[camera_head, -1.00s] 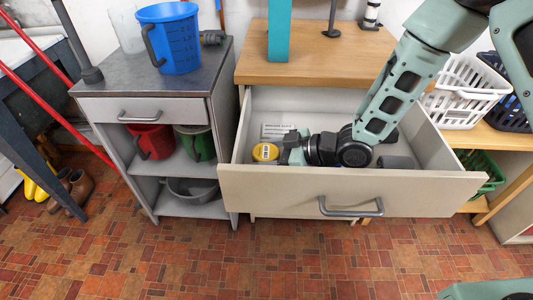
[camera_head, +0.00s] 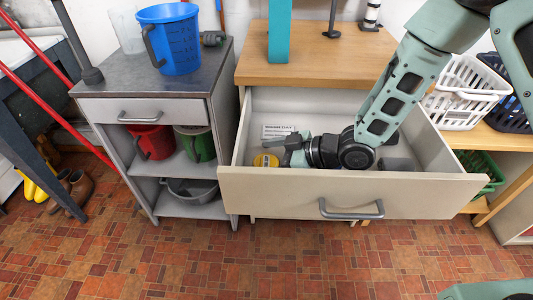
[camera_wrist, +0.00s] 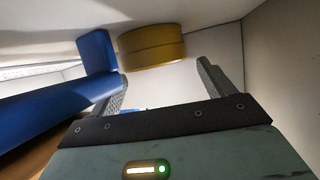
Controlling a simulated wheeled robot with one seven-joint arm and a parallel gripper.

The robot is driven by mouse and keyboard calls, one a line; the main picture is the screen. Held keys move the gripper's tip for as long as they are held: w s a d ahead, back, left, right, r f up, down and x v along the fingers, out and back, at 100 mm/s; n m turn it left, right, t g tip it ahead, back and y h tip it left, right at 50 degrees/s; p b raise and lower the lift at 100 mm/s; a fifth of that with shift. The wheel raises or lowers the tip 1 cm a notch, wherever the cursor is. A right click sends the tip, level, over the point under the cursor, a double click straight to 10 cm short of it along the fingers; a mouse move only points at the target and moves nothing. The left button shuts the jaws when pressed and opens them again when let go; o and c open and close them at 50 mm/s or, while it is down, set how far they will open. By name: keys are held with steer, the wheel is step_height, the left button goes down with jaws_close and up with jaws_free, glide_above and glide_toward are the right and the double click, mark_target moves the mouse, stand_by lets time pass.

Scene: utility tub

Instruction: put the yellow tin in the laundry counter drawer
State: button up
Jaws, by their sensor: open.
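The yellow tin (camera_head: 265,161) is inside the open drawer (camera_head: 350,192), near its left end, with its lower part hidden by the drawer front. My gripper (camera_head: 282,150) reaches into the drawer from the right and is beside the tin. In the wrist view the tin (camera_wrist: 151,45) lies just beyond the fingertips, between their lines, and my gripper (camera_wrist: 165,75) is open with nothing between its fingers. Whether a finger touches the tin I cannot tell.
A blue object (camera_wrist: 95,52) is close to one finger in the wrist view. A white printed card (camera_head: 279,131) lies at the drawer's back. A dark grey item (camera_head: 396,164) is right of my wrist. The wooden counter top (camera_head: 310,58) overhangs behind.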

steer(key=v, duration=0.7)
steer(key=shift+d+r, duration=0.1)
steer(key=shift+r, duration=0.15)
steer(key=shift+w, duration=0.1)
